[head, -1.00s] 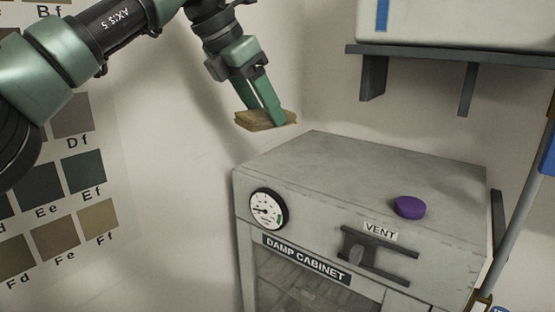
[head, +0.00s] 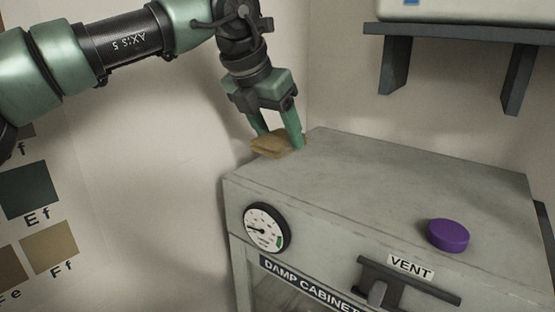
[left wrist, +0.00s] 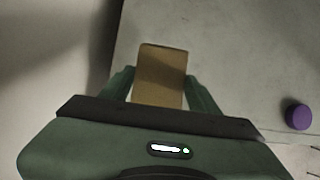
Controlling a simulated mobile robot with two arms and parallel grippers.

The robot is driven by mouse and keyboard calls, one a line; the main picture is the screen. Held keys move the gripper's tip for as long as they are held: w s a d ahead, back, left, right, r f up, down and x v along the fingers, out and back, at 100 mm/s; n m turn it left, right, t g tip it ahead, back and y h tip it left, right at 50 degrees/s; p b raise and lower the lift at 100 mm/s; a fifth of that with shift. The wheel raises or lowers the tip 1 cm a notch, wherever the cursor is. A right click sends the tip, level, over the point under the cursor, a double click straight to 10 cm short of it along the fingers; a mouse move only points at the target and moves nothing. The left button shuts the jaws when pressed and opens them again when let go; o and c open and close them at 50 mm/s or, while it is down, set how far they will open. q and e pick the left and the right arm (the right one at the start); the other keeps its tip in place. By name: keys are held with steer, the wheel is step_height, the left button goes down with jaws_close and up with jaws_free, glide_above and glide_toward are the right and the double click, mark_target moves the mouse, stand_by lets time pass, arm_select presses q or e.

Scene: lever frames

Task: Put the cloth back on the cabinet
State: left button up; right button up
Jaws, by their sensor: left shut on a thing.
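The cloth (head: 272,146) is a folded tan pad. My left gripper (head: 279,140) is shut on it, and the cloth also shows between the fingers in the left wrist view (left wrist: 161,75). In the head view it appears at the back left edge of the damp cabinet's grey top (head: 370,180). In the left wrist view the cloth appears over the cabinet top (left wrist: 235,60), near its left edge. I cannot tell whether it touches the top. My right gripper is not in view.
A purple round knob or lid (head: 448,235) sits on the cabinet top at the right front. The front has a dial gauge (head: 266,228) and a vent lever (head: 377,293). A wall shelf (head: 470,37) hangs above at the right. The middle of the top is clear.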

mark_target(276, 177)
arm_select(q)
steer(key=shift+w+a+f, duration=0.1)
steer(key=shift+w+f, duration=0.2)
steer(key=shift+f, duration=0.35)
steer(key=shift+s+a+f, duration=0.1)
steer(key=shift+f, duration=0.2)
steer(key=f, duration=0.1)
steer(key=s+f+p, duration=0.1)
steer(key=f, duration=0.1)
steer(key=shift+f, duration=0.2)
steer(key=shift+w+f, duration=0.2)
steer(key=shift+w, duration=0.05)
steer(key=o, duration=1.3)
steer(key=shift+s, duration=0.1)
steer(key=shift+r, duration=0.15)
